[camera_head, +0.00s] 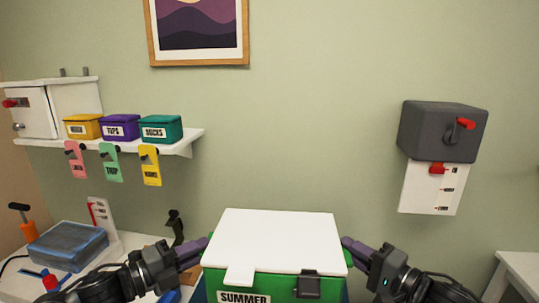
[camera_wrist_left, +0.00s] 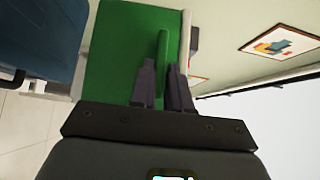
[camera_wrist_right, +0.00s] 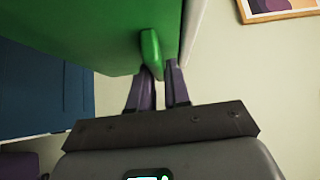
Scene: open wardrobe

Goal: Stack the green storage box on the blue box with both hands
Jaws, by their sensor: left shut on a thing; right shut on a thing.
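The green storage box (camera_head: 217,283) has a white lid (camera_head: 275,237) and a "SUMMER" label, at the bottom centre of the head view. My left gripper (camera_head: 203,245) is shut on its left side handle, a green tab that shows between the fingers in the left wrist view (camera_wrist_left: 162,52). My right gripper (camera_head: 347,245) is shut on its right side handle, visible in the right wrist view (camera_wrist_right: 151,52). The blue box (camera_wrist_right: 45,90) lies below the green box in the right wrist view and the left wrist view (camera_wrist_left: 40,38). Whether the two boxes touch is unclear.
A shelf (camera_head: 186,141) holds yellow, purple and teal boxes, with tags hanging under it. A white table at left carries a blue-grey case (camera_head: 68,246) and tools. A dark wall box (camera_head: 443,131) hangs at right. A white surface (camera_head: 522,270) stands at lower right.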

